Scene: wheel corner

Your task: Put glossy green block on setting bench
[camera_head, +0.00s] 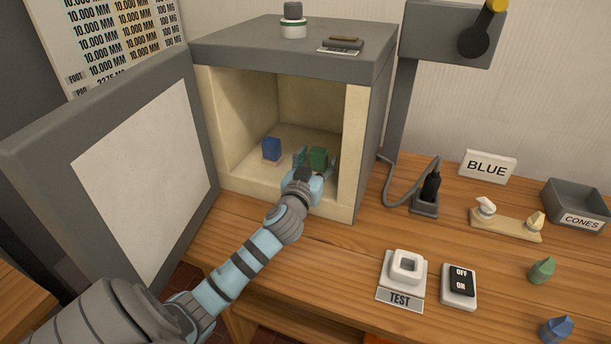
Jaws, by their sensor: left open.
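The glossy green block (319,157) stands on the floor of the open kiln-like box, towards the right. My left gripper (315,158) reaches into the box from the front, open, with its fingers at the green block; the wrist hides the block's lower part. I cannot tell whether the fingers touch it. A blue block (271,149) stands to the left of the gripper. The wooden bench (350,265) spreads in front and to the right of the box. My right gripper is not in view.
The box's door (145,165) stands open at left. On the bench are a TEST stand (402,285), an OFF/ON switch (459,287), a plug in a socket (427,195), a BLUE sign (487,167), a CONES tray (575,207), and green (541,270) and blue (556,330) pointed pieces.

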